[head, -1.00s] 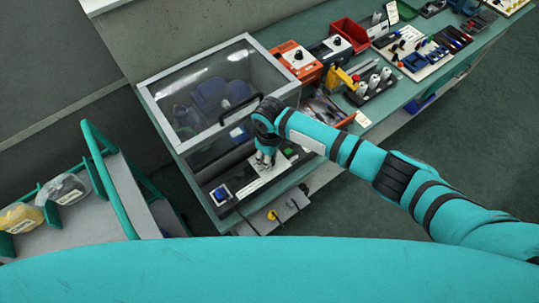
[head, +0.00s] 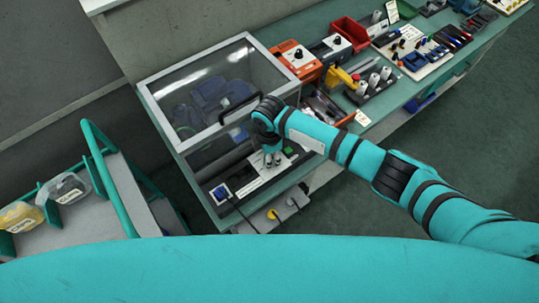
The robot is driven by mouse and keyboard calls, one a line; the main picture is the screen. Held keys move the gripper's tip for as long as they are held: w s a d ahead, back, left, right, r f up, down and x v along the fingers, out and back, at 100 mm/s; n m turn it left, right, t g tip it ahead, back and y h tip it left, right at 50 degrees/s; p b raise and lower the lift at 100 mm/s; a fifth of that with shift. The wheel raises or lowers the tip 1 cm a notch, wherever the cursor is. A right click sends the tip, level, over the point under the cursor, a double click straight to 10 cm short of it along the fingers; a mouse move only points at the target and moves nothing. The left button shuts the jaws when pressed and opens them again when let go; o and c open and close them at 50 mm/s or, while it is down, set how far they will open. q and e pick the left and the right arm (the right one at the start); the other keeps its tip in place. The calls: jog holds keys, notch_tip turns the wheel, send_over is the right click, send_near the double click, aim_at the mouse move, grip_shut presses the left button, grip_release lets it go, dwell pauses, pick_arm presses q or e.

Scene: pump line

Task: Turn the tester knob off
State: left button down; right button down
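The tester is a case with a clear, grey-framed lid (head: 160,108), shut over a blue pump (head: 212,98). Its dark front panel carries a white plate (head: 268,178) and, at the left, a small blue control in a white surround (head: 221,193). My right gripper (head: 272,160) points down at the white plate, in front of the case. Its fingertips are small and dark here, so I cannot tell whether they are open or touching anything. I cannot make out a knob under them; the gripper and wrist cover that part. My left gripper is out of view.
An orange box (head: 297,60) and a dark box (head: 331,47), each with a knob, stand right of the case. A red bin (head: 350,33) and tool trays lie beyond. Below the bench edge is a socket strip with a yellow plug (head: 272,214). A trolley (head: 135,205) stands left.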

jog(key=n+b, duration=0.1)
jog(key=n, duration=0.5)
jog(key=shift+r+n, duration=0.1)
jog(key=shift+n, duration=0.2)
dwell(0.4)
jog(key=c, duration=1.1)
grip_release()
jog(key=shift+o, duration=0.2)
notch_tip(320, 180, up, 12)
